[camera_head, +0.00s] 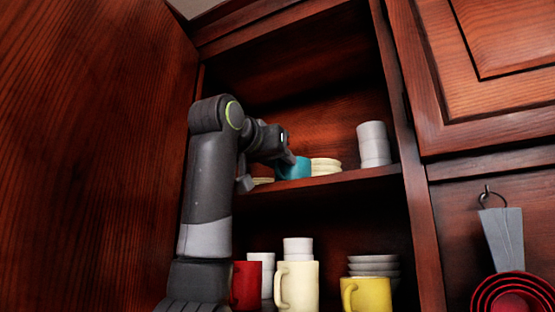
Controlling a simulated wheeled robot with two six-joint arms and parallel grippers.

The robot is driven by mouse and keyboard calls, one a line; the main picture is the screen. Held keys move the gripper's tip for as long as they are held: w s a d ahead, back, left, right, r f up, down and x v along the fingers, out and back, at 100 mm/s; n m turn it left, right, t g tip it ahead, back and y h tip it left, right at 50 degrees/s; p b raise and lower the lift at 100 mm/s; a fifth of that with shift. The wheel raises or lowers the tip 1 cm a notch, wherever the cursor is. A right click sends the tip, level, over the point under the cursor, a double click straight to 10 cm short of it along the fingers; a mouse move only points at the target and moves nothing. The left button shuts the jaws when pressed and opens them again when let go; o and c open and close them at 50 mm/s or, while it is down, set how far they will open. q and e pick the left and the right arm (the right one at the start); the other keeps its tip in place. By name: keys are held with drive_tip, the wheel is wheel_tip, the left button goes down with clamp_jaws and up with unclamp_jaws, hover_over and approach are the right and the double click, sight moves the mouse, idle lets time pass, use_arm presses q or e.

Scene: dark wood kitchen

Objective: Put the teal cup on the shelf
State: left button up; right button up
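The teal cup (296,169) is on the upper shelf (345,181) of the open cabinet, left of the middle. My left gripper (267,170) reaches in from the left at that shelf. Its two fingers are spread apart, one in front of the cup's upper left part and the other farther left, clear of the visible part of the cup. The cup's left side is partly hidden by the gripper, and I cannot tell whether a finger touches it. My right gripper is out of view.
Cream plates (325,167) and stacked white cups (373,144) stand right of the teal cup. Below are a red mug (246,286), a cream mug (302,286), a yellow mug (370,295) and white bowls (374,265). A cabinet door (95,150) stands at left.

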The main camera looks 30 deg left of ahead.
use_arm(q)
drive_tip(key=shift+r, duration=0.25)
drive_tip(key=s+b, duration=0.5)
drive_tip(key=s, duration=0.7)
drive_tip(key=shift+d+f, duration=0.15)
drive_tip(key=shift+d, duration=0.2)
